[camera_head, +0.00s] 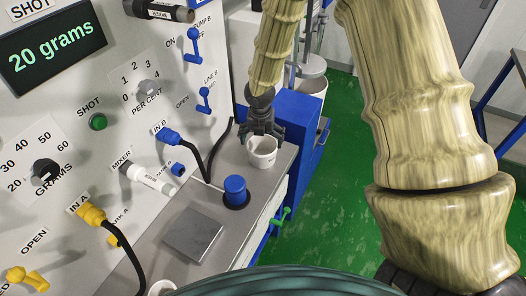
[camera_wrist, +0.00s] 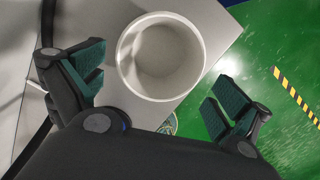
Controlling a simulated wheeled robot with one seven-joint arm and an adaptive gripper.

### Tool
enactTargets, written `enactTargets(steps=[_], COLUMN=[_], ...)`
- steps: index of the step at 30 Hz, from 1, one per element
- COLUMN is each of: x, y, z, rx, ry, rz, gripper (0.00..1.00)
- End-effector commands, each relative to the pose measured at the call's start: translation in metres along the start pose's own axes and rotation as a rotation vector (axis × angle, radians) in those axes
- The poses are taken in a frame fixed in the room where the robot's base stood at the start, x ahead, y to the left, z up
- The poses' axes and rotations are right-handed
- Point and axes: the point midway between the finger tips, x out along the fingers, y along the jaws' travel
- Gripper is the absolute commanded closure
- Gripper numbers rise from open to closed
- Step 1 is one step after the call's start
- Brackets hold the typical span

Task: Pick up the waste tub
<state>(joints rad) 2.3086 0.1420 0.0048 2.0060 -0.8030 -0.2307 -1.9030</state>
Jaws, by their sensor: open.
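A small white tub (camera_head: 262,152) with a dark mark on its side stands upright on the grey bench top, near its far right corner. I take it for the waste tub. My gripper (camera_head: 262,125) is directly above and beside it, pointing down. In the wrist view the tub (camera_wrist: 161,57) looks empty and round-mouthed. The open fingers of my gripper (camera_wrist: 160,97) lie to the left and right of the tub's near side. I cannot tell whether either finger touches it.
A blue knob (camera_head: 235,190) and a square metal plate (camera_head: 194,238) are on the bench nearer me. Another white container (camera_head: 162,288) shows at the bottom edge. Black cables run from the panel (camera_head: 110,120) on the left. Green floor (camera_head: 335,190) lies right of the bench.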

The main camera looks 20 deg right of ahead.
Motion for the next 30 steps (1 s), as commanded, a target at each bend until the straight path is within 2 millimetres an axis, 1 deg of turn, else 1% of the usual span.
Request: enactTargets(steps=[3, 6, 14, 17, 30], x=[0.013, 0.020, 0.028, 0.034, 0.072], y=[0.000, 0.000, -0.002, -0.003, -0.006], z=[-0.001, 0.000, 0.001, 0.001, 0.004], rx=[-0.001, 0.000, 0.002, 0.002, 0.003], ry=[0.002, 0.001, 0.000, 0.001, 0.002], rz=[-0.002, -0.001, -0.001, -0.003, -0.002], gripper=[0.00, 0.00, 0.00, 0.00, 0.00])
